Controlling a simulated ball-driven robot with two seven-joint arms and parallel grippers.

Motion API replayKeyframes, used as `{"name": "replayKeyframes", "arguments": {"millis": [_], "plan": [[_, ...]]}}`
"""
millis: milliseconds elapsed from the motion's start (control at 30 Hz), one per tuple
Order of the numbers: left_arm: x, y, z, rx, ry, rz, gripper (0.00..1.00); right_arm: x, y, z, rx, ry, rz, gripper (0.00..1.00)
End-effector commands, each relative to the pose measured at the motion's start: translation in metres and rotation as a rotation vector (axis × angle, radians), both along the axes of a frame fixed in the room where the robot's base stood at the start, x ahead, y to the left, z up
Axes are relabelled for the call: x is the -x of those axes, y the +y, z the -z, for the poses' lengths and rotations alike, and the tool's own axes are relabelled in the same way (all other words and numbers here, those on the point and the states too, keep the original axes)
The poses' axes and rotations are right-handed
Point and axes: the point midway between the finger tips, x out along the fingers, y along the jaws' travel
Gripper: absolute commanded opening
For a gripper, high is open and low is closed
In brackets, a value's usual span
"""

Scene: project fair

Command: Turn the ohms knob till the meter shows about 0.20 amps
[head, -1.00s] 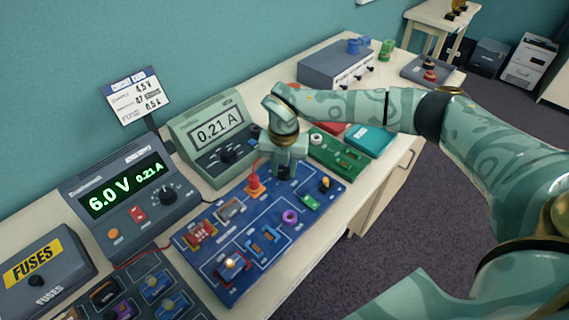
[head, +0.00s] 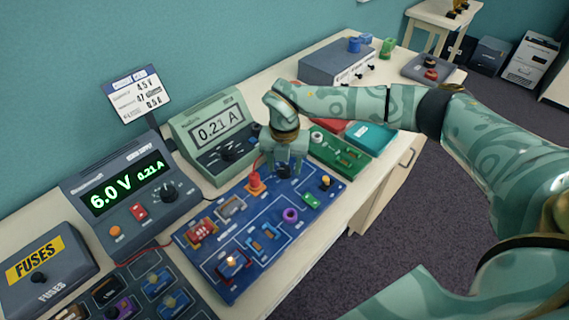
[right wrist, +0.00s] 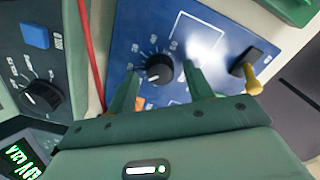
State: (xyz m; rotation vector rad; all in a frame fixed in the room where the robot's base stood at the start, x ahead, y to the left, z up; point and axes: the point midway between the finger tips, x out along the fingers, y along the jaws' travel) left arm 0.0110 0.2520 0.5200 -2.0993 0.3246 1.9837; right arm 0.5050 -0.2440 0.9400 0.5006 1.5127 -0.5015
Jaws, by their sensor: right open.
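The ohms knob (right wrist: 159,68) is a black dial with a white scale on the blue circuit board (head: 230,289). In the right wrist view it sits between the two fingers of my right gripper (right wrist: 160,82), which is open. In the head view the knob (head: 284,171) shows just below that gripper (head: 285,168). I cannot tell whether a finger touches it. The green meter (head: 186,130) reads 0.21 A. The power supply (head: 85,190) shows 6.0 V and 0.21 A. My left gripper is not in view.
A lit bulb (head: 232,261) glows on the board's near part. A yellow-tipped switch (right wrist: 250,82) is right of the open fingers, and a red wire (right wrist: 92,55) runs left of them. A fuse box (head: 45,265) stands at the left.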

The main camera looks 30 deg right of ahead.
Motion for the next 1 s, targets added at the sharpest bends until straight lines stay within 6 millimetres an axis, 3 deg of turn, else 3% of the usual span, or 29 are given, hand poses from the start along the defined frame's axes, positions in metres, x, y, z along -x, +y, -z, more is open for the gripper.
{"name": "replayKeyframes", "arguments": {"millis": [400, 600, 800, 1000], "plan": [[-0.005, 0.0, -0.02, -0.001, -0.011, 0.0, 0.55, -0.001, 0.0, -0.104, 0.0, -0.007, 0.0, 0.52], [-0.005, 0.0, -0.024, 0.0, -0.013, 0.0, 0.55, -0.001, -0.001, -0.143, 0.0, -0.006, 0.001, 0.52], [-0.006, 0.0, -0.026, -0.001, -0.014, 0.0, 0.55, -0.001, -0.001, -0.158, 0.0, -0.003, 0.0, 0.52], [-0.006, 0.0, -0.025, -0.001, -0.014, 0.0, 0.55, -0.001, -0.001, -0.159, 0.0, -0.003, 0.0, 0.52]]}}
